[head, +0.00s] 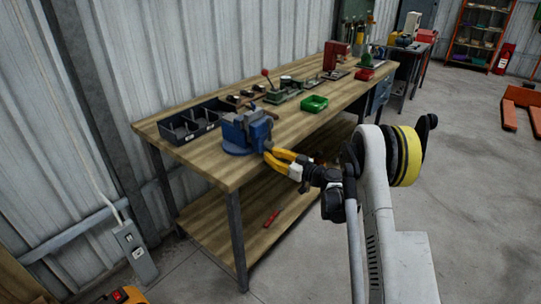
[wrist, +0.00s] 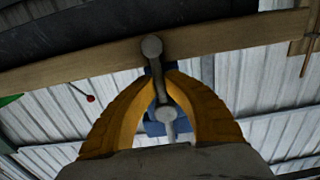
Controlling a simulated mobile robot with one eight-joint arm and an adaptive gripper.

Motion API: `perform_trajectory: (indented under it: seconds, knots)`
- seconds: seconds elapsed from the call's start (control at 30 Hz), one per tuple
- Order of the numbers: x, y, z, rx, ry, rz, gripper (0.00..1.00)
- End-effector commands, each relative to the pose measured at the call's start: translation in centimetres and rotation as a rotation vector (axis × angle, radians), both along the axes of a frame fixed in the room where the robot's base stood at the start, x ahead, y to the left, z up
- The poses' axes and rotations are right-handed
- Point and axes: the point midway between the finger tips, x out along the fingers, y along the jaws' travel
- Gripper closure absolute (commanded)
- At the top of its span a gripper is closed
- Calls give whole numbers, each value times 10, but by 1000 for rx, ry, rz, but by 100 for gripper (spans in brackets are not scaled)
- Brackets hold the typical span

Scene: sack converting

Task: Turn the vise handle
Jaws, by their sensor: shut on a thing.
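The blue vise (head: 240,136) is mounted on the near left corner of the wooden workbench. My gripper (head: 270,155), with yellow fingers, reaches the vise's front from the right. In the wrist view the vise handle (wrist: 152,47) is a grey bar with round knobs at both ends, slightly tilted in the picture. The fingertips of my gripper (wrist: 162,78) are closed on the bar between its two knobs. Some blue of the vise shows behind the bar and the fingers. In the head view the handle is mostly hidden by the fingers.
The workbench (head: 218,171) stands along the corrugated wall. A black bin tray (head: 186,125) sits left of the vise; a green bin (head: 314,104) and tools lie further along the top. A red tool (head: 271,217) lies on the lower shelf.

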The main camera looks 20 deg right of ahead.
Motion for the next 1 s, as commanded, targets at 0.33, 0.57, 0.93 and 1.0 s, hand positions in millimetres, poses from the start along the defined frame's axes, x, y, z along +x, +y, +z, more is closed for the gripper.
perform_trajectory:
  seconds: [0.33, 0.57, 0.93, 1.0]
  knots:
    - [0, 0, 1, 2, 0, 0, 65]
    - [-2, -2, 0, 1, 0, -1, 65]
    - [-60, -45, 1, 2, 0, -4, 65]
    - [-71, -53, 1, 2, 0, -3, 65]
